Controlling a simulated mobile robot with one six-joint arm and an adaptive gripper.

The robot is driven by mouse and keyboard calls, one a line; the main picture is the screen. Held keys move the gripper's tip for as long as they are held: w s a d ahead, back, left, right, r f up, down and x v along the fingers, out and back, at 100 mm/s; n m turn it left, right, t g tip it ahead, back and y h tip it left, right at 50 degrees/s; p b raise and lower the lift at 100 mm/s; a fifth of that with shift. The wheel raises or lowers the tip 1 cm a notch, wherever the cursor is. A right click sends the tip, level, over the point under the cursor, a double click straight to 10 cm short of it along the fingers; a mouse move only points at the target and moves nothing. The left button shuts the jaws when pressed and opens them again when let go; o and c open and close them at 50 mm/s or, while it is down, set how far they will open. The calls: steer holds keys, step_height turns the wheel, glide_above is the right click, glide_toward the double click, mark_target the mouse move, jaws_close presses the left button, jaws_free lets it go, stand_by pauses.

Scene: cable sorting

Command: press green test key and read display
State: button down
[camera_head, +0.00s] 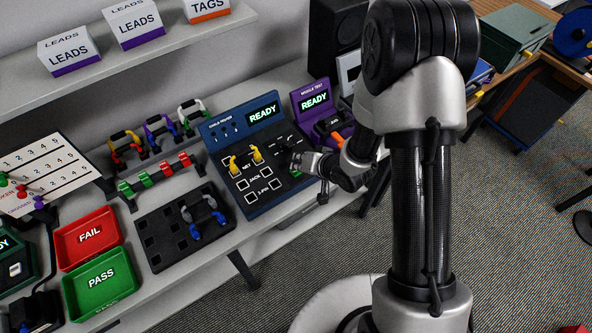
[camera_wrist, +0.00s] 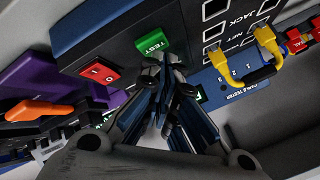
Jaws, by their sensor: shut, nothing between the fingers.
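The blue cable tester (camera_head: 262,187) stands on the bench, and its display (camera_head: 263,113) reads READY in green. A yellow cable (camera_head: 246,160) is plugged into two of its ports; it also shows in the wrist view (camera_wrist: 217,60). The green TEST key (camera_wrist: 153,40) is on the tester's panel, near a red key (camera_wrist: 100,73). My gripper (camera_wrist: 166,62) is shut and empty, its tips close to the green key; I cannot tell whether they touch it. In the head view my gripper (camera_head: 291,160) is over the tester's right side and hides part of the panel.
A purple mobile tester (camera_head: 309,99) reading READY stands close on the right, with an orange-and-black item. A black socket tray (camera_head: 165,255), red FAIL tray (camera_head: 62,245) and green PASS tray (camera_head: 75,294) lie left. Several coloured cables rest behind on the bench.

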steer(key=shift+f+b, duration=0.3)
steer(key=shift+f, duration=0.1)
stand_by(0.3)
steer(key=shift+r, duration=0.15)
steer(key=shift+r+p, duration=0.65)
steer(key=shift+p, duration=0.05)
step_height(320, 180, up, 5)
steer(key=p, duration=0.4)
steer(key=shift+r, duration=0.1)
stand_by(0.8)
